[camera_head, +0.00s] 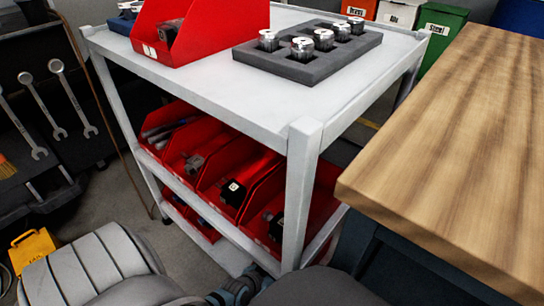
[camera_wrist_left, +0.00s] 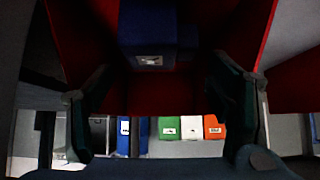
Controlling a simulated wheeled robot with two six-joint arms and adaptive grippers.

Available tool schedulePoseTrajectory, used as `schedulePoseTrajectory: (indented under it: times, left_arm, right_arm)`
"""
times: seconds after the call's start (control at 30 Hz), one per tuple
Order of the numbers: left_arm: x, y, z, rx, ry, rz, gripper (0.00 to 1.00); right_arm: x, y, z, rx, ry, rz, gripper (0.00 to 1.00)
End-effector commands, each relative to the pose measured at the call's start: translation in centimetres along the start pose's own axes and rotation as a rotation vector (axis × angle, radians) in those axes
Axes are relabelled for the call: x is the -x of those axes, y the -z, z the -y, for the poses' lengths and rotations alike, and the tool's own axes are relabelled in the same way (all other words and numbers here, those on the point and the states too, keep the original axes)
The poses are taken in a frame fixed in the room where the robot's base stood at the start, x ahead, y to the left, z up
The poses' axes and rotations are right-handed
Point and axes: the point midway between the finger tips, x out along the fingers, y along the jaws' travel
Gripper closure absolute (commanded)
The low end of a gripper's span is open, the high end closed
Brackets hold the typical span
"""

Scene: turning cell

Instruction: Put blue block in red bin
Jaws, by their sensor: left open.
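A red bin (camera_head: 205,32) stands on top of the grey cart, with a dark metal part (camera_head: 170,30) in its open front. A small blue box-like thing with a white label (camera_head: 127,14) is partly hidden behind its left side. In the left wrist view, a blue blocky thing with a white label (camera_wrist_left: 150,40) shows beyond my left gripper (camera_wrist_left: 163,125), between red walls (camera_wrist_left: 255,30). I cannot tell whether it is the blue block. My left gripper's dark fingers are apart with nothing visibly held. My right gripper is not seen.
The cart top (camera_head: 240,90) also holds a grey foam tray (camera_head: 300,70) with several metal parts. Several red bins (camera_head: 240,185) with parts fill the shelf below. A wooden bench (camera_head: 460,150) stands at right. Wrenches (camera_head: 65,95) hang at left. Labelled coloured bins (camera_head: 440,30) stand behind.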

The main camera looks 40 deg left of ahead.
Motion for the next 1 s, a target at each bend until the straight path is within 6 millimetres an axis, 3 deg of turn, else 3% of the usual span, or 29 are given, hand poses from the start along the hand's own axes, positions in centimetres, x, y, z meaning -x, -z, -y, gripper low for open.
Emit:
schedulePoseTrajectory:
  times: [0.13, 0.27, 0.5, 0.7, 0.77, 0.9, 1.0]
  left_arm:
    - [1.2, 0.9, 0.0, 0.0, 0.001, 0.0, 0.26]
    - [3.1, 1.0, 0.0, 0.001, 0.001, 0.001, 0.26]
    - [6.8, 1.0, 0.0, 0.001, 0.0, 0.001, 0.26]
    - [8.2, 0.6, -0.1, 0.001, 0.0, 0.009, 0.26]
    - [8.3, -1.5, -0.6, 0.0, -0.004, 0.078, 0.26]
    - [9.8, -9.9, -2.2, -0.004, 0.015, 0.382, 0.26]
    - [10.7, -12.3, -2.6, -0.008, 0.035, 0.474, 0.26]
  right_arm:
    - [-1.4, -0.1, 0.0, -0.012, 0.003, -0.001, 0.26]
    - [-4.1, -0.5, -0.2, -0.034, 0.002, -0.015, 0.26]
    - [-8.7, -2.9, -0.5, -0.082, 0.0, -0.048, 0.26]
    - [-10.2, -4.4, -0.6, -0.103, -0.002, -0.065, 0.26]
    - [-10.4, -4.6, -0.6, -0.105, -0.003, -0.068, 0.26]
    - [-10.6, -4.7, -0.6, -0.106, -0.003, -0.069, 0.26]
    - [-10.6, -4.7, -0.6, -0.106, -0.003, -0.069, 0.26]
